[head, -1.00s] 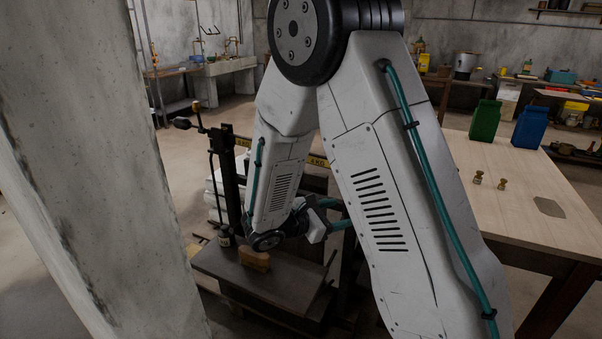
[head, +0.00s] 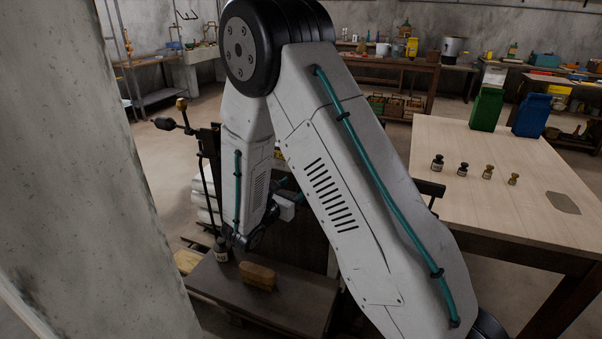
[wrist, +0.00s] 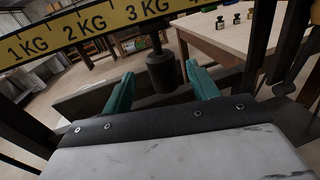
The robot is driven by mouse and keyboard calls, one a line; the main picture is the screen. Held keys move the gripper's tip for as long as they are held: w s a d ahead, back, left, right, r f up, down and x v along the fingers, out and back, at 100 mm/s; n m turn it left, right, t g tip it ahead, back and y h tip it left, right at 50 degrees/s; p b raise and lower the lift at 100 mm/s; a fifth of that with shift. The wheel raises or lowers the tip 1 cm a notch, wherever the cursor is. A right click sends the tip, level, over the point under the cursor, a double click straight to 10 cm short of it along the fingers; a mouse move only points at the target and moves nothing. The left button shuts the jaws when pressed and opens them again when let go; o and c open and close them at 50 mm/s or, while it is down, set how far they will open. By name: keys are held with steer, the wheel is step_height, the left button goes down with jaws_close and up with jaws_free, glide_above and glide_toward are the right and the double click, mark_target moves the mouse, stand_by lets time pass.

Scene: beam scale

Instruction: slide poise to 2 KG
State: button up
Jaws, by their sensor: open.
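The yellow beam (wrist: 110,22) crosses the top of the wrist view, with 1 KG, 2 KG and 3 KG labels rising to the right. The dark cylindrical poise (wrist: 162,74) hangs below it by a thin stem, near the 3 KG label. My gripper (wrist: 160,77) is open. Its teal fingers stand apart to the left and right of the poise in the picture, with gaps on both sides. I cannot tell whether the poise is between the fingertips or just beyond them. In the head view my arm hides the poise and most of the beam.
The scale's dark platform (head: 225,283) carries a wooden block (head: 258,275) and a small weight (head: 221,250). A concrete pillar (head: 70,160) stands close on the left. A wooden table (head: 450,140) on the right holds several small weights and two canisters, green (head: 487,109) and blue (head: 532,115).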

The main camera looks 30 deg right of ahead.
steer(key=x, duration=0.7)
steer(key=shift+w+d, duration=0.1)
steer(key=shift+d, duration=0.05)
steer(key=shift+c, duration=0.3)
